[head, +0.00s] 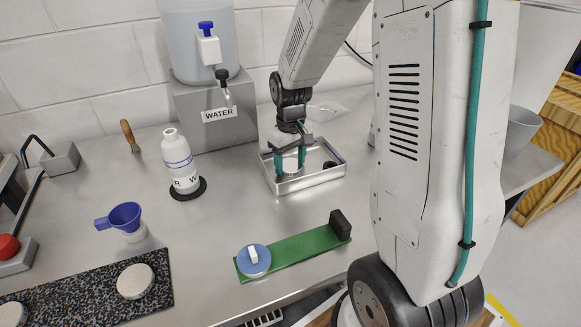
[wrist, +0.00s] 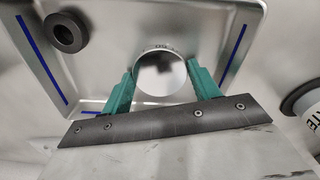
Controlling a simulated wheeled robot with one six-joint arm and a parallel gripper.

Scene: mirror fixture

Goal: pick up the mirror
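The mirror (wrist: 162,73) is a round, shiny disc with a pale rim, in the metal tray (head: 329,175). In the head view its pale side (head: 290,164) shows between the fingers. My gripper (head: 290,172) reaches down into the tray. In the wrist view the two green fingers of my gripper (wrist: 161,80) stand on either side of the mirror, their tips very close to its rim. I cannot tell whether they touch it or leave a small gap. The mirror's underside is hidden, so I cannot tell whether it rests on the tray floor.
A dark ring (wrist: 66,31) lies in the tray's corner. The water tank stand (head: 205,120) is behind the tray, and a white bottle (head: 179,160) stands to its left. A green plate (head: 297,250) with a blue round piece (head: 253,263) and a black block (head: 340,224) lies in front.

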